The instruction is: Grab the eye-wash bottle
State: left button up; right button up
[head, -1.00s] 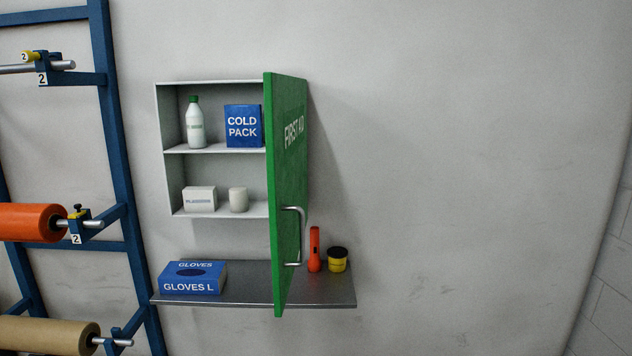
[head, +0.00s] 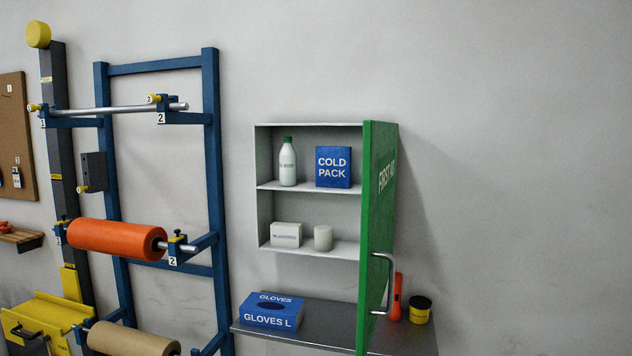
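The eye-wash bottle appears to be the white bottle with a green cap (head: 288,165), standing upright at the left of the upper shelf in the open first-aid cabinet (head: 259,190). Its label is too small to read. A blue cold pack box (head: 333,167) stands to its right with a gap between them. The green cabinet door (head: 377,230) is swung open on the right side and sticks out toward me. Neither of my grippers shows in the head view.
The lower shelf holds a white box (head: 286,235) and a white roll or cup (head: 323,238). Below, a grey shelf (head: 325,318) carries a glove box (head: 272,310), an orange flashlight (head: 396,297) and a yellow-black tub (head: 420,310). A blue roll rack (head: 213,150) stands left.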

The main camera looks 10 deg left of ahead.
aim_at(287, 155)
jog(key=i+l+u, duration=0.2)
jog(key=i+u, duration=0.15)
jog(key=i, duration=0.15)
jog(key=i+l+u, duration=0.35)
jog(key=i+l, duration=0.05)
jog(key=i, duration=0.1)
